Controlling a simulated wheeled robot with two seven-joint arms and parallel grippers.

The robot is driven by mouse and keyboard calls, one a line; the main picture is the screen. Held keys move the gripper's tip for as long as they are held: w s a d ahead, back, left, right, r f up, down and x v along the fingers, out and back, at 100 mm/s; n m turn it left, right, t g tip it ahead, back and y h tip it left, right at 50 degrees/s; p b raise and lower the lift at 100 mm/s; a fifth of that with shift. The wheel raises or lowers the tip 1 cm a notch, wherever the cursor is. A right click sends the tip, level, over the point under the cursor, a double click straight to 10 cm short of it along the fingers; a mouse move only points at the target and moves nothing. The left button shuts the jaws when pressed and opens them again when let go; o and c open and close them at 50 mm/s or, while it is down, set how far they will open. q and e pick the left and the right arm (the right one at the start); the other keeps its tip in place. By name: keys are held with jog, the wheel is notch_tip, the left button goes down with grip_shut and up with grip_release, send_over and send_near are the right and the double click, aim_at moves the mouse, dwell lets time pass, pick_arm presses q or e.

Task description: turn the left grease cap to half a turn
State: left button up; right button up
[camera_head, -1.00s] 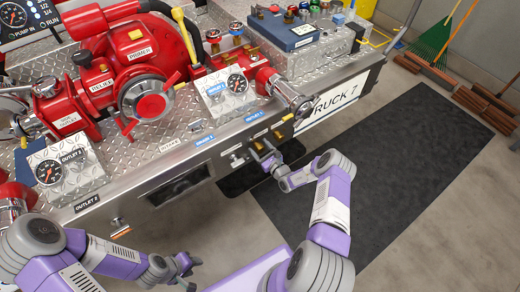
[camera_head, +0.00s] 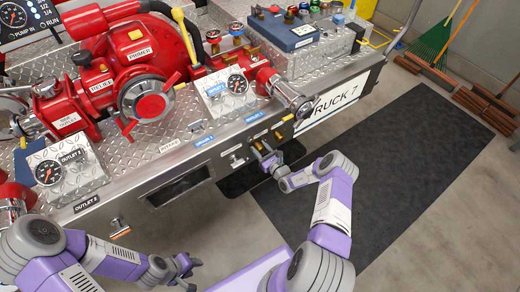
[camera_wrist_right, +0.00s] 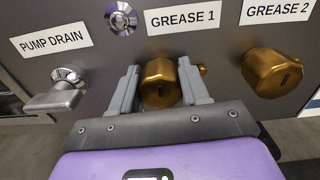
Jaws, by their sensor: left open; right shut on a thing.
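The left grease cap (camera_wrist_right: 160,92), brass-coloured with a small dark slot in its face, sits on the panel under the GREASE 1 label (camera_wrist_right: 184,17) in the right wrist view. My right gripper (camera_wrist_right: 158,76) is shut on it, one finger on each side. In the head view my right gripper (camera_head: 265,156) is at the truck's front panel, and the cap is too small and covered to make out its turn. My left gripper (camera_head: 188,270) is open and empty, low in front of the truck, apart from the panel.
A second brass cap (camera_wrist_right: 273,73) is close on the right under the GREASE 2 label. A silver pump drain handle (camera_wrist_right: 55,98) is on the left. The red pump (camera_head: 148,95) stands on the deck above. A dark mat (camera_head: 400,160) covers open floor at the right.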

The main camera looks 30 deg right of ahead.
jog(key=m+b, duration=0.1)
jog(key=m, duration=0.3)
jog(key=shift+d+f, duration=0.1)
jog(key=shift+d, duration=0.05)
jog(key=m, duration=0.4)
jog(key=shift+m+b, duration=0.35)
jog(key=shift+m, duration=0.05)
jog(key=m, duration=0.4)
jog(key=shift+m+b, duration=0.3)
jog(key=shift+m, duration=0.1)
jog(key=m, duration=0.4)
jog(key=shift+f+h+b, duration=0.15)
jog(key=shift+h+b, duration=0.15)
jog(key=m, duration=0.4)
jog(key=m+b, duration=0.1)
jog(key=m, duration=0.3)
jog(key=shift+f+m, duration=0.1)
jog(key=shift+m, duration=0.3)
jog(key=m+b, duration=0.1)
jog(key=m, duration=0.2)
jog(key=shift+m, duration=0.3)
jog(key=m+b, duration=0.1)
jog(key=m, duration=0.3)
jog(key=shift+m, duration=0.4)
